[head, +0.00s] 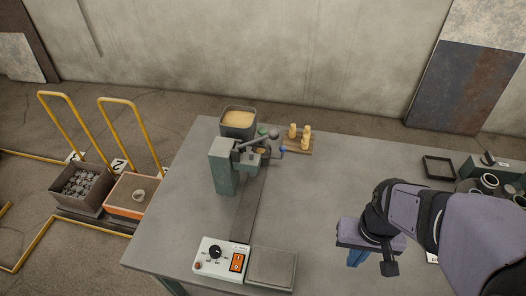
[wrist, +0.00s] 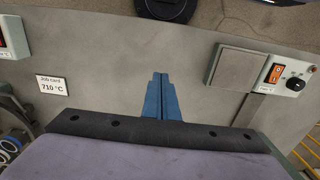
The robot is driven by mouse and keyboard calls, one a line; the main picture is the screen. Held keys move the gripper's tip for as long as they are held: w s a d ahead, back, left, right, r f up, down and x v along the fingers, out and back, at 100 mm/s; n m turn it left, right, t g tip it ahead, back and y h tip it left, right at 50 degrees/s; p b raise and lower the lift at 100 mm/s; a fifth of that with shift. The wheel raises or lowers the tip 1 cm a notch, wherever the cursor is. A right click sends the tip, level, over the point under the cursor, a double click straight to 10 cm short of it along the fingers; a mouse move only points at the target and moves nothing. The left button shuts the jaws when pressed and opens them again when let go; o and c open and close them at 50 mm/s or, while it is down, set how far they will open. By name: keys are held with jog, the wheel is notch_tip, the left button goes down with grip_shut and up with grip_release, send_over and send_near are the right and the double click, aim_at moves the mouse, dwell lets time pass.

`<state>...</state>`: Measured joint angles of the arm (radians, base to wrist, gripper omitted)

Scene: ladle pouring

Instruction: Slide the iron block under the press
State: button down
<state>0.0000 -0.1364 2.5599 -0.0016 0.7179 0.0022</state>
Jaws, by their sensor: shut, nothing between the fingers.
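The green press (head: 224,167) stands on the left half of the table, with a dark lever (head: 263,138) at its top. A dark strip (head: 246,212) runs along the table from the press towards the square grey plate (head: 271,267). I cannot pick out the iron block with certainty in either view. My gripper (head: 354,263) is over the front right of the table, well to the right of the press and the plate. Its blue fingers (wrist: 159,78) are closed together and empty in the wrist view.
A control box (head: 221,259) with an orange switch sits beside the plate. A tan-filled bin (head: 238,121) and a board (head: 297,149) with several tan pegs stand near the press. A black tray (head: 438,167) lies at right. A job card (wrist: 63,88) reads 710 °C. The table's middle is clear.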

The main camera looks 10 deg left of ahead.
aim_at(269, 152)
dwell(0.4)
